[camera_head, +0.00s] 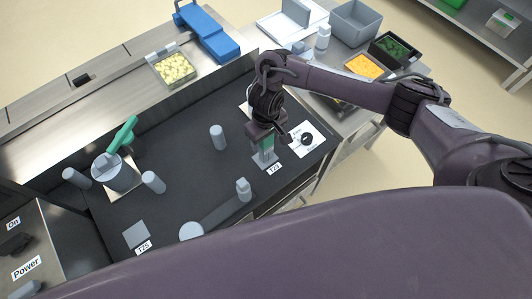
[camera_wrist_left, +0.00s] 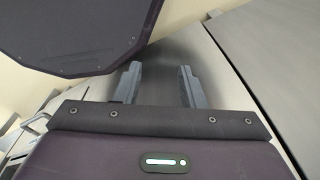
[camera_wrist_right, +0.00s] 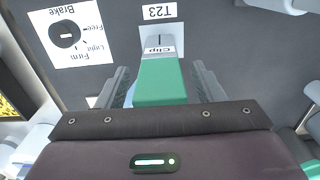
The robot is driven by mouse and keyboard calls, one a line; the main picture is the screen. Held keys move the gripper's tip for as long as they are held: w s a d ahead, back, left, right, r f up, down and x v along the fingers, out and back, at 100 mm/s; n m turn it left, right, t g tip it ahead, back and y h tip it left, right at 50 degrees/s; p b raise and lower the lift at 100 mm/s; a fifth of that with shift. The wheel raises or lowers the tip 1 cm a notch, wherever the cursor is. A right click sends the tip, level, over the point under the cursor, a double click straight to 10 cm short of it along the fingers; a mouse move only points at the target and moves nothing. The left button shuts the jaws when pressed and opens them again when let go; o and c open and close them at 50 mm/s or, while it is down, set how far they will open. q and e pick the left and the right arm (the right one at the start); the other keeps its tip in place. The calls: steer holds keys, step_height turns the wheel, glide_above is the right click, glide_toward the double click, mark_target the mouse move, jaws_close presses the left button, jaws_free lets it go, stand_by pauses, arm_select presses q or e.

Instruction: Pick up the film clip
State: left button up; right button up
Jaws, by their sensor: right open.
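The film clip (camera_wrist_right: 160,82) is a green block on a grey stand marked "Clip", beside the T23 label (camera_wrist_right: 158,11). In the head view the clip (camera_head: 267,144) shows as a bit of green below my right gripper (camera_head: 264,131). In the right wrist view my right gripper (camera_wrist_right: 161,72) is open, with one finger on each side of the clip. Contact cannot be made out. My left gripper (camera_wrist_left: 160,84) shows only in the left wrist view; it is open with nothing between its fingers.
A brake dial card (camera_head: 306,139) lies right of the clip. Grey posts (camera_head: 217,137) and a round drum with a green handle (camera_head: 122,135) stand on the dark deck. A tray of yellow pieces (camera_head: 173,69) and a blue device (camera_head: 208,36) are behind.

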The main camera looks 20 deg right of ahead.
steer(key=shift+c, duration=0.9)
arm_select(q)
steer(key=shift+s, duration=0.45)
arm_select(e)
steer(key=c, duration=0.8)
steer(key=shift+r, duration=0.1)
